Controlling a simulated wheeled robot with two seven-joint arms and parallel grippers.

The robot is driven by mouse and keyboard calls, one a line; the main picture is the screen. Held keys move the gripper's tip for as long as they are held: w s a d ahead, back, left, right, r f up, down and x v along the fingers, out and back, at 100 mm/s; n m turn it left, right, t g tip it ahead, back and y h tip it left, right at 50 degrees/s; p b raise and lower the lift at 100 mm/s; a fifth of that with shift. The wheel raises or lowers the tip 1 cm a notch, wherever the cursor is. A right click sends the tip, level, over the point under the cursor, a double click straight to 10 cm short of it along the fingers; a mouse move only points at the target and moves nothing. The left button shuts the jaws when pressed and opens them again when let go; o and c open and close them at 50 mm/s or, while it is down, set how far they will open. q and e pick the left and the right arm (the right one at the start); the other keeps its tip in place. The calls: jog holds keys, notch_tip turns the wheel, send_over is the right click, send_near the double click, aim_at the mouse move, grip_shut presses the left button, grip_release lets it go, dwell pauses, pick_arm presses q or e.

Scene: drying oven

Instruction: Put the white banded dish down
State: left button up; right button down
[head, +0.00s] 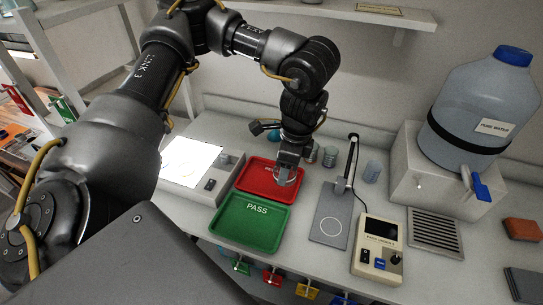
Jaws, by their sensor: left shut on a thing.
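My left gripper (287,174) is over the right part of the red tray (257,178). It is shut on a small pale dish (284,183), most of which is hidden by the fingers. I cannot make out the dish's band, nor whether the dish touches the tray. The green tray (250,221), marked PASS, lies in front of the red one and looks empty. My right gripper is not in view.
A lit white panel (191,162) stands left of the trays. To the right are a grey stand (331,214) with a post, a beige meter (378,250), small jars (330,156) and a water jug (480,105). Coloured clips hang below the bench's front edge.

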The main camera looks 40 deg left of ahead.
pick_arm(q)
jog(key=s+a+f+m+t+p, duration=0.1)
jog(key=s+a+f+m, duration=0.3)
jog(key=m, duration=0.5)
jog(key=m+p, duration=0.1)
jog(key=p, duration=0.2)
send_near(259, 184)
jog(key=shift+s+d+f, duration=0.1)
jog(key=shift+s+f, duration=0.2)
jog(key=shift+s, duration=0.25)
jog(key=shift+w+a+f, duration=0.3)
jog(key=shift+a+f, duration=0.1)
jog(key=shift+f, duration=0.25)
notch_tip(259, 184, down, 3)
jog(key=shift+w, duration=0.1)
jog(key=shift+f, duration=0.1)
jog(key=o, duration=0.7)
jog(key=shift+f, duration=0.1)
